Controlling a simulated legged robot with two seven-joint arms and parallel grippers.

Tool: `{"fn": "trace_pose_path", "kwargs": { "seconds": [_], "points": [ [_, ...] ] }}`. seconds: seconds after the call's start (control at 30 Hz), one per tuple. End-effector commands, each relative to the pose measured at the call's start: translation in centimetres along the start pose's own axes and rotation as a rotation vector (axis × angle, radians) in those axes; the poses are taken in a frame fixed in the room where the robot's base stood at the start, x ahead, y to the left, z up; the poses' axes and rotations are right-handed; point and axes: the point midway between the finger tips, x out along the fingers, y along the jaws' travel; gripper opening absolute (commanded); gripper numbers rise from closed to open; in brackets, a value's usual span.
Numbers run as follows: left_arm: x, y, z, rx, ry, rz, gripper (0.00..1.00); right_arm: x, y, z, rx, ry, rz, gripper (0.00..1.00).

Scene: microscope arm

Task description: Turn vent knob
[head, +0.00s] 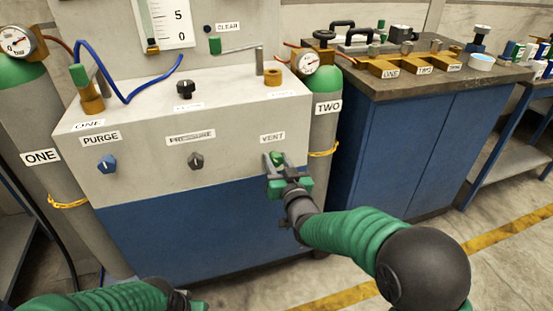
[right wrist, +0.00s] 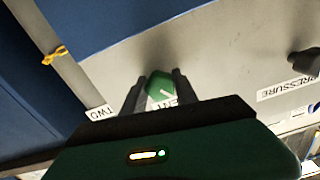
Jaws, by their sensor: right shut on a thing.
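The vent knob (head: 277,158) is green and sits under the VENT label (head: 272,138) on the front of the grey panel. In the right wrist view the green knob (right wrist: 159,87) lies between the two dark fingers. My right gripper (head: 279,163) is shut on it, and its fingers (right wrist: 161,84) hide part of the knob and of the label. My left arm shows at the bottom left of the head view, with its gripper (head: 195,304) at the bottom edge. The left fingers are mostly cut off, so their state is unclear.
A blue purge knob (head: 107,164) and a dark pressure knob (head: 196,160) are left of the vent knob on the panel. Gas cylinder TWO (head: 325,125) stands close right of it. A blue cabinet (head: 410,150) with brass fittings on top stands further right.

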Motion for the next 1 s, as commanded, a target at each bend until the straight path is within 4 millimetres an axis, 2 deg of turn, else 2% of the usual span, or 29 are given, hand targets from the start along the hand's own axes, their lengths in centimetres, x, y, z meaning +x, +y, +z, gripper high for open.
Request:
{"fn": "trace_pose_path", "kwargs": {
  "seconds": [0.5,0.7,1.0],
  "points": [
    [-1.6,0.0,-0.4,0.000,0.000,0.000,0.36,-0.1,0.0,0.4,0.451,-0.010,0.003,0.00],
    [-1.9,0.0,-0.5,0.000,0.000,0.000,0.36,-0.1,0.0,0.4,0.563,-0.010,0.003,0.00],
    [-2.1,0.0,-0.5,0.000,0.000,0.000,0.36,-0.1,0.0,0.5,0.640,-0.011,0.004,0.00]
  ]
}}
